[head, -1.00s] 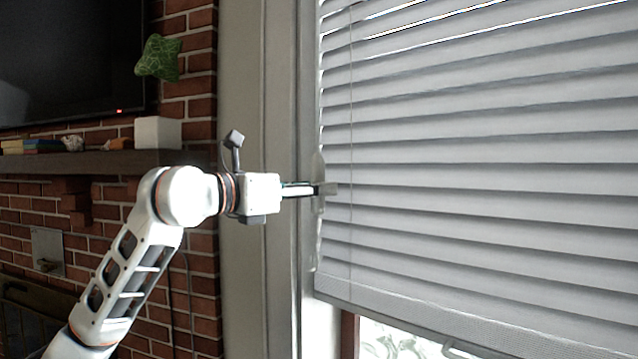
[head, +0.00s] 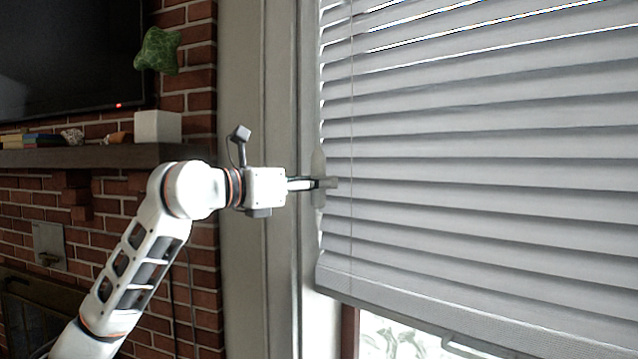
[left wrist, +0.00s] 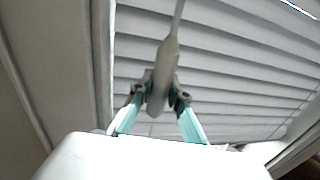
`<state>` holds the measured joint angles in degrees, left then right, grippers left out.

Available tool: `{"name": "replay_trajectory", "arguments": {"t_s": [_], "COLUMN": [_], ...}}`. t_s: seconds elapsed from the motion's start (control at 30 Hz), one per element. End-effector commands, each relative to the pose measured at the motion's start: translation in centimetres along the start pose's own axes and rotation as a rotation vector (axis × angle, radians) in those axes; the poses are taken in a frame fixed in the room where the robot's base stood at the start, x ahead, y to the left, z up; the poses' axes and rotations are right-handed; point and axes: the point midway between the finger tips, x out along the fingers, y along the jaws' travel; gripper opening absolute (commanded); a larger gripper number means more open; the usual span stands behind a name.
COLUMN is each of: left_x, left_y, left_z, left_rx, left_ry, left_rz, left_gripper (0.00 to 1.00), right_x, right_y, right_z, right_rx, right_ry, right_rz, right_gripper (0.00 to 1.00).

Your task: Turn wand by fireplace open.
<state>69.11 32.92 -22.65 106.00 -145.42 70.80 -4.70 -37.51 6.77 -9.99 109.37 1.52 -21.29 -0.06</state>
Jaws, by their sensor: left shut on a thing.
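The wand (left wrist: 163,75) is a pale rod with a thicker lower end, hanging in front of the window blind (head: 480,170). In the left wrist view it passes between the two fingers of my left gripper (left wrist: 160,92), which is shut on its thick end. In the head view my left gripper (head: 322,184) reaches right to the blind's left edge, and the wand (head: 318,162) shows only faintly there. The slats are tilted, mostly overlapping, with thin bright gaps near the top. My right gripper is in neither view.
A window frame (head: 268,90) stands left of the blind. Further left are a brick wall (head: 195,105), a mantel (head: 90,157) with a white box (head: 158,127) and small objects, and a dark television (head: 60,55). A green star-shaped thing (head: 158,50) is beside the television.

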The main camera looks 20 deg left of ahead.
Motion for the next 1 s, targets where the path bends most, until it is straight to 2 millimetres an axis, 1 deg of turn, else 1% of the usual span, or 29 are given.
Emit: {"name": "replay_trajectory", "arguments": {"t_s": [0.27, 1.0], "left_x": [-0.02, 0.00], "left_y": [0.27, 0.06], "left_z": [-0.01, 0.16], "left_rx": [-0.004, -0.005], "left_ry": [0.000, -0.002], "left_rz": [-0.134, -0.694], "left_gripper": [0.00, 0.00], "right_x": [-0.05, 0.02], "right_y": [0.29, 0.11], "right_z": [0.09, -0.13], "right_rx": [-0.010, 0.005], "right_ry": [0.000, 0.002], "right_rz": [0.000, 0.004], "right_gripper": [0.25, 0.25]}}
